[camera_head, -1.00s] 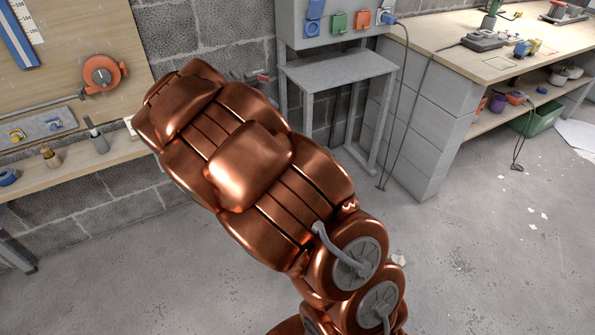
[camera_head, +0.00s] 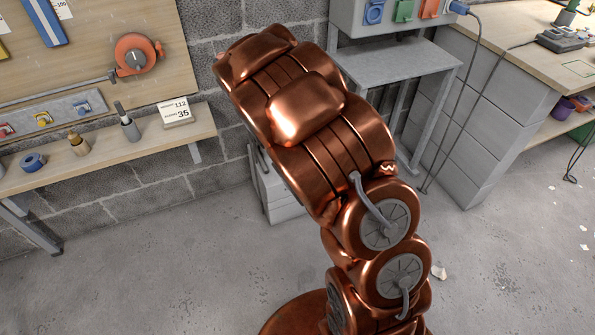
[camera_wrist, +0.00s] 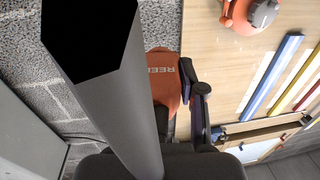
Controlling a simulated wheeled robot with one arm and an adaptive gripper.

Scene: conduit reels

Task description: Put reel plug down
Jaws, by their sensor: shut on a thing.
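The reel plug (camera_wrist: 162,78) is an orange block with the letters "REEL" in the wrist view. It is held in my gripper (camera_wrist: 181,88); one dark finger shows at its right side. A wide grey bar crosses close to the camera and hides the plug's left side and the other finger. In the head view my copper arm hides the gripper and the plug. No surface is seen touching the plug.
A wooden shelf (camera_head: 110,160) carries a blue tape roll (camera_head: 33,162), a brass piece (camera_head: 78,144), a grey bottle (camera_head: 128,124) and a number card (camera_head: 176,113). An orange reel (camera_head: 138,53) hangs above. A grey stand (camera_head: 397,62) and workbench (camera_head: 500,100) stand at right.

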